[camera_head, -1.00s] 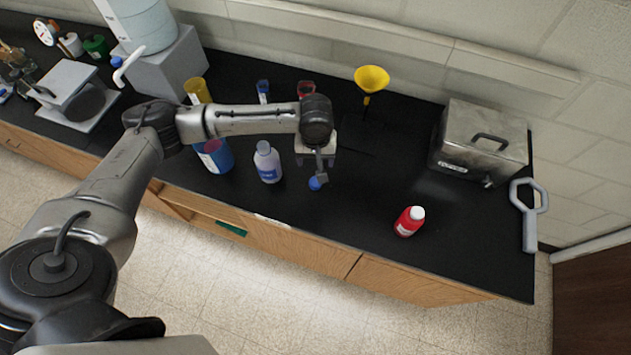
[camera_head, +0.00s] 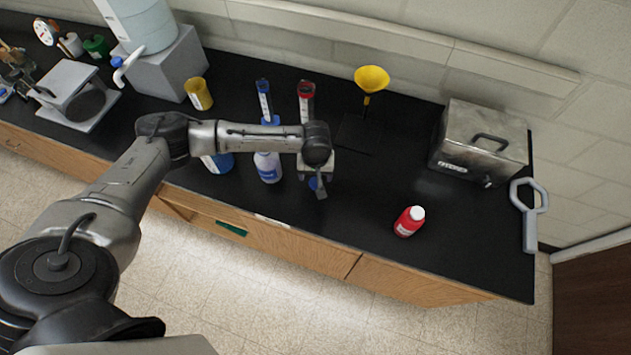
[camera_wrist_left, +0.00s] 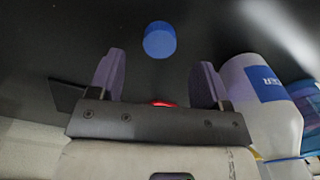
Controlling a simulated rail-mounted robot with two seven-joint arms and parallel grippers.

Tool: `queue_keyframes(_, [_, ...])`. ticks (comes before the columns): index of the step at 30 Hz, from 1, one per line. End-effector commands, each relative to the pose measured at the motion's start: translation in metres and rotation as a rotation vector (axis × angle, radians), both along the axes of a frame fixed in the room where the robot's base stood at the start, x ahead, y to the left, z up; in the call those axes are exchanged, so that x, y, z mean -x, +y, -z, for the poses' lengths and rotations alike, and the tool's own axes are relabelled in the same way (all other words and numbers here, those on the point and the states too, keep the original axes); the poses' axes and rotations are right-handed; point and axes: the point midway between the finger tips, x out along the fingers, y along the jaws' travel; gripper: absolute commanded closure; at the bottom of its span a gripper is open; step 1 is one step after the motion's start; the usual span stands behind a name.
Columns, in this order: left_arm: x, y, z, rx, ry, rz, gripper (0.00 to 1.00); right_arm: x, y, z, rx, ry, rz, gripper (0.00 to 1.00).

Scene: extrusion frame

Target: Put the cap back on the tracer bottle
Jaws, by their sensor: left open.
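The tracer bottle (camera_head: 268,168) is white with a blue label and stands upright on the black bench; my left arm hides its top in the head view. In the left wrist view the bottle (camera_wrist_left: 258,92) is at the right, outside the fingers. The blue cap (camera_head: 313,184) lies on the bench to the right of the bottle, partly hidden by my gripper. In the left wrist view the cap (camera_wrist_left: 160,40) is just beyond the fingertips, roughly centred between them. My left gripper (camera_wrist_left: 158,76) is open and empty, above the bench by the cap. My right gripper is out of view.
Behind my arm are a blue-based cylinder (camera_head: 264,100), a red-topped cylinder (camera_head: 306,92) and a yellow funnel (camera_head: 371,79). A metal bath (camera_head: 480,138) is at the back right. The bench between is clear.

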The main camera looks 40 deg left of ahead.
Motion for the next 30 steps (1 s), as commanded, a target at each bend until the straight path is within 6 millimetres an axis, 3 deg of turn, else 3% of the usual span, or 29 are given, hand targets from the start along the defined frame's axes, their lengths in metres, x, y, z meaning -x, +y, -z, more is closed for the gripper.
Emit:
queue_keyframes(15, [-0.002,0.002,0.049,-0.001,0.001,0.000,0.29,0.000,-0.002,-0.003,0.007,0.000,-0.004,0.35])
queue_keyframes(28, [-0.002,0.002,0.052,-0.001,0.001,0.000,0.29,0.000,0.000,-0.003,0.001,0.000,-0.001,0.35])
queue_keyframes(30, [-0.002,0.002,0.052,-0.001,0.001,0.000,0.36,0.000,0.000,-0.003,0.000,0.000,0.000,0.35])
